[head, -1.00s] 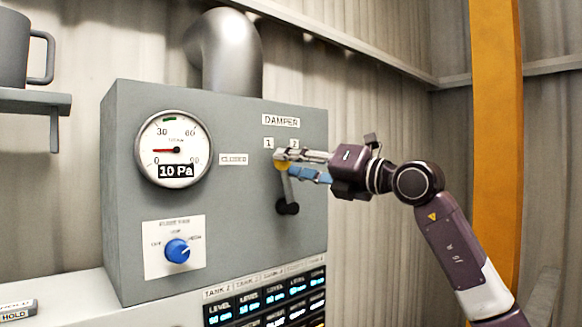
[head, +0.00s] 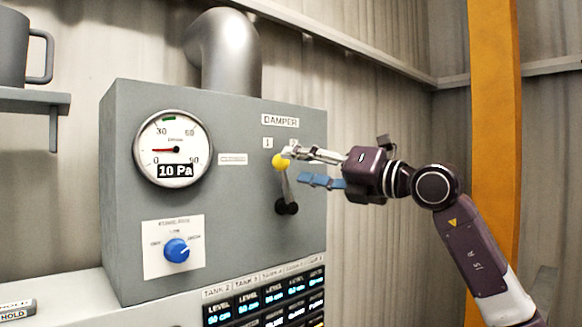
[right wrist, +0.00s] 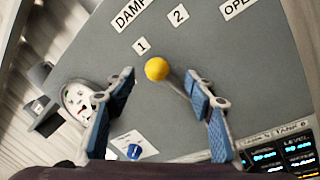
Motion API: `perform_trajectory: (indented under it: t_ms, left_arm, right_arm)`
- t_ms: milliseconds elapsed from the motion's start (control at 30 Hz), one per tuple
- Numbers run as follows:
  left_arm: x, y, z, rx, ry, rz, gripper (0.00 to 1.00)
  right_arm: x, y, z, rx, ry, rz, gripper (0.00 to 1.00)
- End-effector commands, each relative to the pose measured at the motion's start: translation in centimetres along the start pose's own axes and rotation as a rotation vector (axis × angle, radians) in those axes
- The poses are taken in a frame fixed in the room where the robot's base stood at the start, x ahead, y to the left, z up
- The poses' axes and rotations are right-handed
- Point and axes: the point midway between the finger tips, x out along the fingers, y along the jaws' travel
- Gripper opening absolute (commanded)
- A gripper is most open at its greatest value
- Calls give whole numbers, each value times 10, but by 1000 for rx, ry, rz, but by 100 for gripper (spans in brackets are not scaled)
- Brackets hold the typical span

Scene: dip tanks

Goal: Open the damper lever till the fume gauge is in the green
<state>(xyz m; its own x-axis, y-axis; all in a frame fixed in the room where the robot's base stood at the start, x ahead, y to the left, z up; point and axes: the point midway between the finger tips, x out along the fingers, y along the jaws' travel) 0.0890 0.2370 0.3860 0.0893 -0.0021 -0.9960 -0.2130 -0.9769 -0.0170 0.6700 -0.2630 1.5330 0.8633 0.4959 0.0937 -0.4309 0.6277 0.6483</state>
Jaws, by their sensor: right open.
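The damper lever has a yellow knob (head: 279,161) and a grey stem on a dark pivot (head: 287,208). It stands nearly upright, tilted slightly left, with the knob just below label 1 (head: 268,143). The round fume gauge (head: 173,149) reads 10 Pa, its needle pointing left, away from the green mark at the top. My right gripper (head: 297,166) is open at the lever, its fingers spread. In the right wrist view the knob (right wrist: 157,69) lies just past the fingertips, between them, with the stem near the right finger. My left gripper is not in view.
The grey panel box (head: 230,240) carries a blue dial (head: 177,250), and a CLOSED label left of the lever. The right wrist view shows label 2 (right wrist: 178,14) and an OPEN label (right wrist: 238,7). Tank displays (head: 262,297) sit below. An orange post (head: 496,130) stands behind my right arm.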

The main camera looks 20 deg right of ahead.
Motion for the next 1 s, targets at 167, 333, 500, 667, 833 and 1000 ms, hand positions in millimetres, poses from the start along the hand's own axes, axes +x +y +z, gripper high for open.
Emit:
perform_trajectory:
  t_ms: [167,333,500,667,833,1000]
  left_arm:
    - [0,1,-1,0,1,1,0]
    - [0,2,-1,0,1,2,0]
    - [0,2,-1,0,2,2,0]
    - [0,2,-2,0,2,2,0]
    - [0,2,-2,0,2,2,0]
    - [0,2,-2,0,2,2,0]
  right_arm:
    - [-41,-3,0,0,0,-5,49]
    - [-70,-2,-1,1,2,-4,49]
    - [-84,-1,-2,2,4,-2,49]
    - [-86,0,-2,2,5,-2,49]
    - [-86,0,-2,2,5,-1,49]
    - [-86,0,-2,2,5,-1,49]
